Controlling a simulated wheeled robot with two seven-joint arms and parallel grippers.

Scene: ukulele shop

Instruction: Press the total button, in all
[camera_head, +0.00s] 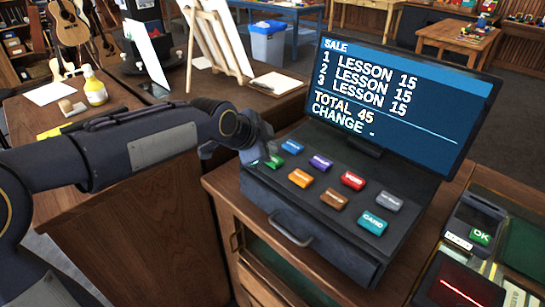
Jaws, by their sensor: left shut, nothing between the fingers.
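The till (310,210) stands on the wooden counter, with two rows of coloured keys. The far row has a blue key (291,146), a purple key (320,162), a red key (353,180) and a grey key (389,201). The near row has a green key (274,161), an orange key (300,178), a brown key (334,199) and a teal key (372,221) marked CARD. Most other labels are too small to read. The screen (400,100) shows three lessons at 15, TOTAL 45 and CHANGE -. My left gripper (259,153) is shut and empty at the green key, partly hiding it; contact is unclear.
A card terminal (474,226) with a green OK key and a scanner (458,285) with a red line stand right of the till. A yellow bottle (95,87) stands on the left counter. The screen rises behind the keys.

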